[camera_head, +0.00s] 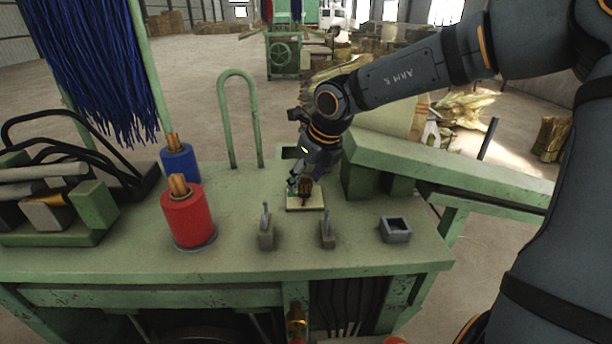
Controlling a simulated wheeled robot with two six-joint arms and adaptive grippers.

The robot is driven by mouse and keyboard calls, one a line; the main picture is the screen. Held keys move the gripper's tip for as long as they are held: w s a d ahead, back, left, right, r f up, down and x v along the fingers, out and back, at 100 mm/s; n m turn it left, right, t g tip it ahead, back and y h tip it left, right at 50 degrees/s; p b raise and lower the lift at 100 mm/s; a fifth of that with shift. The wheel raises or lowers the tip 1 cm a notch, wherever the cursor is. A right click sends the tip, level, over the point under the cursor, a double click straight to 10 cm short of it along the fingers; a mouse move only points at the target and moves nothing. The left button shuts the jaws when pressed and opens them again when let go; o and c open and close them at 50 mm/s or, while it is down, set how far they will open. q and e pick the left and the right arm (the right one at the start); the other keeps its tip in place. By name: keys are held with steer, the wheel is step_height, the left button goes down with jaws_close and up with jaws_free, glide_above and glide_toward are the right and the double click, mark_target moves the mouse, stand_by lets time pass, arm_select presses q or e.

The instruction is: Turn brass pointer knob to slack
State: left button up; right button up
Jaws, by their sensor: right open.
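A small brownish knob (306,186), which looks like the brass pointer knob, stands on a pale square plate (316,206) on the green bench top. The plate has a green patch at its left, and a dark reddish line shows below the knob. My right gripper (298,183) reaches down from behind and is open at the knob's left side. Its fingers partly hide the knob, and I cannot tell whether they touch it. My left gripper is out of view.
Two metal toggle levers (266,232) (327,234) and a grey square socket (396,230) stand in front. A red spool (188,216) and a blue spool (180,164) are at left. A green wire loop (227,120) rises behind, and a green rail (440,167) runs right.

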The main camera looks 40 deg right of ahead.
steer(key=shift+c, duration=0.6)
steer(key=shift+w, duration=0.1)
steer(key=c, duration=1)
steer(key=shift+f+n+b, duration=0.1)
steer(key=shift+n+b, duration=0.2)
steer(key=shift+d+n+y, duration=0.1)
steer(key=shift+n+y, duration=0.3)
steer(key=shift+n, duration=0.2)
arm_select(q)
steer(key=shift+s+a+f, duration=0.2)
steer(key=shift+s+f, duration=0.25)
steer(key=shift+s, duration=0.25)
arm_select(e)
steer(key=o, duration=1.1)
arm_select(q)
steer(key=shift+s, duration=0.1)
